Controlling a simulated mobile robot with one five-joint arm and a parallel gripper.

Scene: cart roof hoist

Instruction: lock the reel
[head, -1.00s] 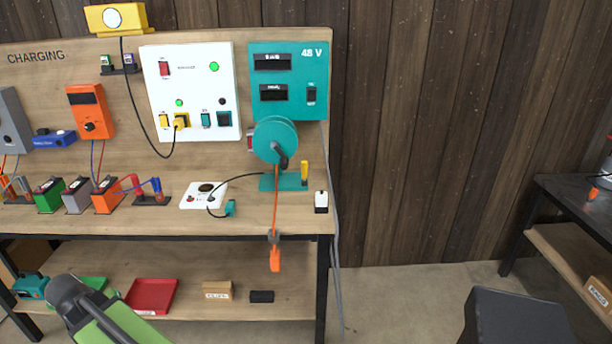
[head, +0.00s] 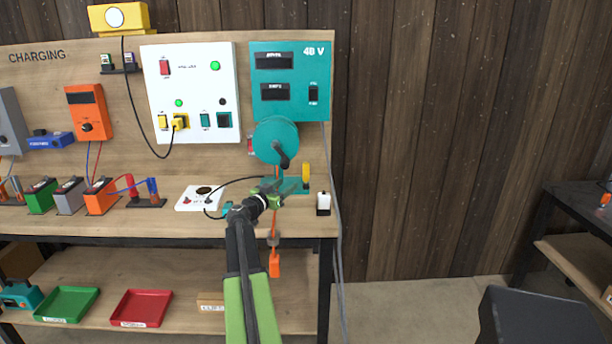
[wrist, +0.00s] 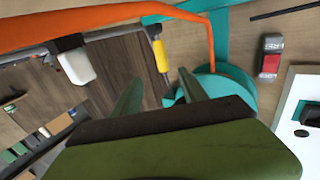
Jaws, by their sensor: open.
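The teal reel (head: 275,140) with a dark crank (head: 283,158) stands on a teal base at the right end of the bench. In the wrist view the reel (wrist: 232,88) is partly hidden behind a finger. A yellow upright lever (head: 306,173) stands on the base right of the reel; it also shows in the wrist view (wrist: 160,56). An orange strap (head: 274,228) hangs from the reel over the bench edge to an orange block (head: 274,264). My gripper (head: 272,192) is open and empty, in front of the reel base, left of and below the lever. Its fingers (wrist: 158,78) point toward the lever and reel.
A white bottle (head: 323,203) stands right of the base. A white socket box (head: 196,198) with a black cable lies to the left. The orange strap crosses close to my gripper (wrist: 100,24).

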